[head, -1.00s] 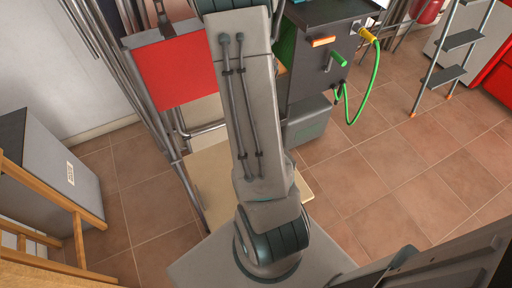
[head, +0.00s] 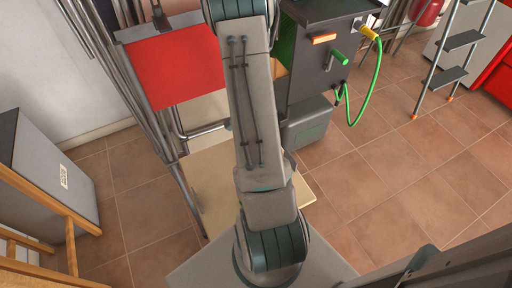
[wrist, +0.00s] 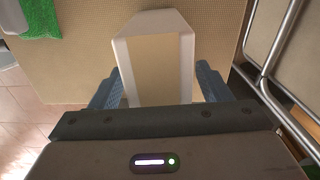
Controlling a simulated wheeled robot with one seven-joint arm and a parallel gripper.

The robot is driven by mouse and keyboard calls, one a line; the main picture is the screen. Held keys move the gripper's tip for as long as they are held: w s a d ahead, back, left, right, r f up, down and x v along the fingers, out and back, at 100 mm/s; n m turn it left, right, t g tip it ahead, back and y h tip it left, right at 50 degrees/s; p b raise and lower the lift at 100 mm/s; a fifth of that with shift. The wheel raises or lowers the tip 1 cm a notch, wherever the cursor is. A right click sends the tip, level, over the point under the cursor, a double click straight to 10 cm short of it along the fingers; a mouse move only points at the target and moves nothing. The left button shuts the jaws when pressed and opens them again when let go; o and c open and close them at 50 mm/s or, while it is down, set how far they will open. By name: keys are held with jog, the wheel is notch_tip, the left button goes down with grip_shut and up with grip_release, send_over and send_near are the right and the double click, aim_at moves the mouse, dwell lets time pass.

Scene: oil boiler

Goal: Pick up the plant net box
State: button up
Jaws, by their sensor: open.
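In the wrist view, a white box (wrist: 155,62) with rounded edges and a tan panel on its near face stands in front of my gripper (wrist: 158,86). It may be the plant net box; I see no label. My gripper is open. One dark blue-grey finger is at the left of the box and one at the right, with the near part of the box between them. I cannot tell whether either finger touches it. The gripper's body hides the box's near end. In the head view, neither the box nor my gripper can be made out; only my arm shows.
A beige perforated surface (wrist: 85,50) lies around the box, with a green cloth (wrist: 38,18) at left and metal tubes (wrist: 270,65) at right. The head view shows a red panel (head: 172,72), a dark cabinet (head: 318,70) with a green hose, and open tiled floor (head: 400,150).

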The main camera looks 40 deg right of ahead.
jog(key=c, duration=1.1)
